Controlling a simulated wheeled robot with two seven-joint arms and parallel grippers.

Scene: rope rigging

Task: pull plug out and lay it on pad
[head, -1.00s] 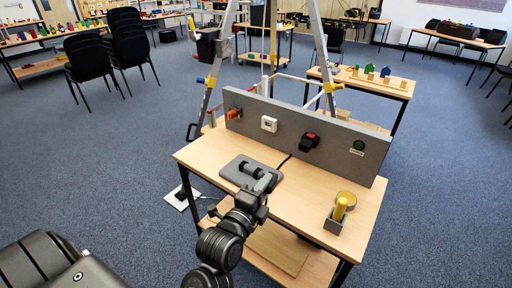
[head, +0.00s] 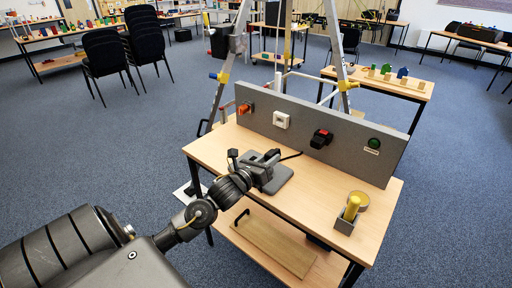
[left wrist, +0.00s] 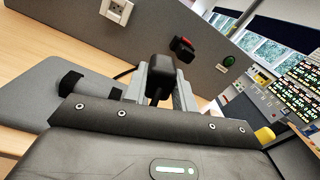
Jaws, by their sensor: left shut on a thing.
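The grey pad (head: 278,182) lies on the wooden table in front of the upright grey panel; it is at the left in the left wrist view (left wrist: 45,88). My left gripper (head: 254,161) is low over the pad in the head view. In the left wrist view its fingers (left wrist: 162,88) are closed on a black block-shaped piece, which I take for the plug (left wrist: 160,72). The white socket (head: 281,120) on the panel has nothing in it; its face shows in the left wrist view (left wrist: 115,10). Whether the plug touches the pad is hidden. My right gripper is not in view.
The panel (head: 355,150) also carries an orange fitting (head: 244,108), a black-and-red switch (head: 321,138) and a green button (head: 374,143). A grey holder (head: 347,222) with a yellow piece stands at the table's right. The table front between is clear. A dark cable (head: 293,156) runs toward the panel.

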